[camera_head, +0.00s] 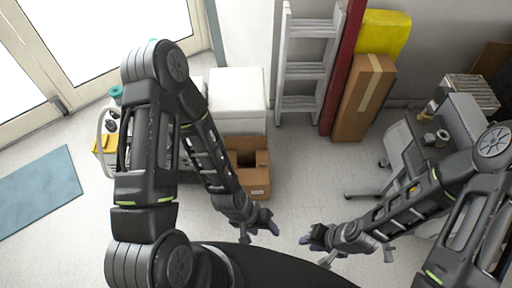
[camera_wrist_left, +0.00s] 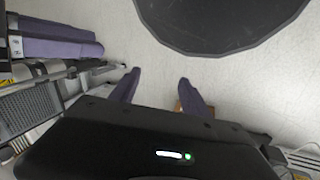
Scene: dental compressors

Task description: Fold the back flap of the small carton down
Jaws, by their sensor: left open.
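The small brown carton (camera_head: 258,178) stands on the floor left of the middle in the head view, with its top open and a dark inside. My left arm covers its left side, and I cannot clearly tell how its back flap stands. My left gripper (camera_head: 266,229) is below and in front of the carton, apart from it. In the left wrist view its two purple fingers (camera_wrist_left: 159,91) are spread with nothing between them. A small brown patch behind one finger there is too hidden to identify. My right gripper (camera_head: 305,240) hangs to the right of it; its fingers are too small to judge.
White boxes (camera_head: 238,97) stand behind the carton. A grey ladder (camera_head: 305,70) and a tall brown box (camera_head: 364,100) lean at the back wall. A wheeled grey cart (camera_head: 405,150) is at the right. The floor between carton and cart is clear.

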